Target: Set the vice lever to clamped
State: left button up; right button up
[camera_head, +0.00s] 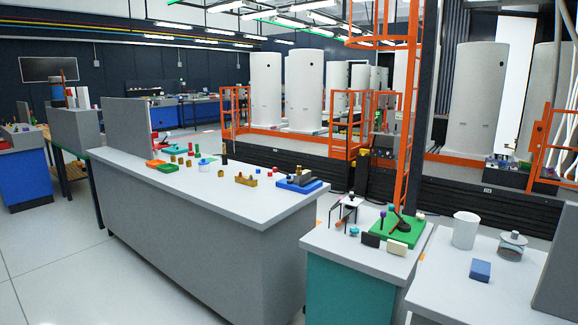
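No vice can be made out for certain at this distance. On the long grey bench (262,205), near its right end, a blue base (312,186) carries a dark grey block; this may be the vice, but no lever on it is clear. On the smaller teal-sided bench to the right, a green plate (380,238) carries a dark round foot with a thin dark stick (399,218) tilted up to the left; I cannot tell whether this is a lever. Neither of my grippers is in view.
A white cup (465,231), a grey round instrument (512,246) and a blue block (480,271) stand on the right bench. Brass pieces (246,180) and an orange tray (155,164) are on the long bench. Open floor (60,265) lies at the left.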

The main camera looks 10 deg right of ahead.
aim_at(276, 171)
jog(key=i+l, duration=0.35)
jog(key=i+l+z, duration=0.1)
jog(key=i+l, duration=0.2)
jog(key=i, duration=0.3)
jog(key=i+l, duration=0.3)
jog(key=i, duration=0.15)
jog(key=i+j+z, duration=0.15)
jog(key=z, duration=0.3)
jog(key=i+j+z, duration=0.1)
jog(key=z, duration=0.35)
jog(key=j+z, duration=0.4)
jog(key=i, duration=0.05)
